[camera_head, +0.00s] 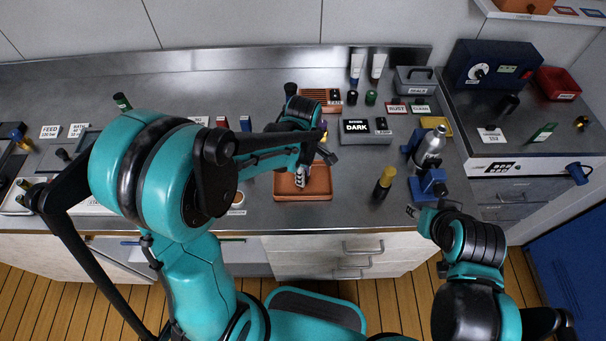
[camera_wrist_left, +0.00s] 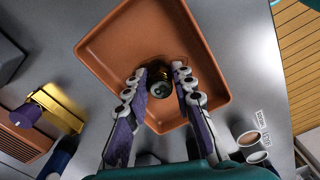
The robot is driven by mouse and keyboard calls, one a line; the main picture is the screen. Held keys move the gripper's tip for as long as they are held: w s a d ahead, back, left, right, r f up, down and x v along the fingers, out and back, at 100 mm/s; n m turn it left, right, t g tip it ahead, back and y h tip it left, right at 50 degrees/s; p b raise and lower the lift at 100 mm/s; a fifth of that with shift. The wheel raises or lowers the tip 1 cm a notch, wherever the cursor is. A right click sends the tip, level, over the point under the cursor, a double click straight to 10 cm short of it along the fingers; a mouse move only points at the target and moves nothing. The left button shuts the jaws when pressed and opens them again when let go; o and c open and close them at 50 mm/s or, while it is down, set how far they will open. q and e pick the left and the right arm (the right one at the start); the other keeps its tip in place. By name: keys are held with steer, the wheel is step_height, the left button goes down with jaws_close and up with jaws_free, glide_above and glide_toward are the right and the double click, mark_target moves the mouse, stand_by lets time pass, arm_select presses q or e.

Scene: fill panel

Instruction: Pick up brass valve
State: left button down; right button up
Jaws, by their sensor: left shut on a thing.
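I cannot tell whether the valve touches the tray floor. My right gripper (camera_head: 416,211) is at the bench's front edge near a blue stand; its fingers are too small to read.
A "DARK" display box (camera_head: 362,130) is behind. Steel bench between tray and dark bottle is clear.

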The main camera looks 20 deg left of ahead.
arm_select(q)
step_height(320, 180, up, 4)
steer(key=shift+s+r+p, duration=0.1)
steer(key=shift+r+p, duration=0.05)
steer(key=shift+p, duration=0.7)
steer(key=s+d+r+p, duration=0.3)
steer(key=s+r, duration=0.3)
steer(key=s, duration=0.4)
steer(key=shift+s+d+r, duration=0.15)
steer(key=shift+s+d, duration=0.05)
steer(key=shift+d, duration=0.7)
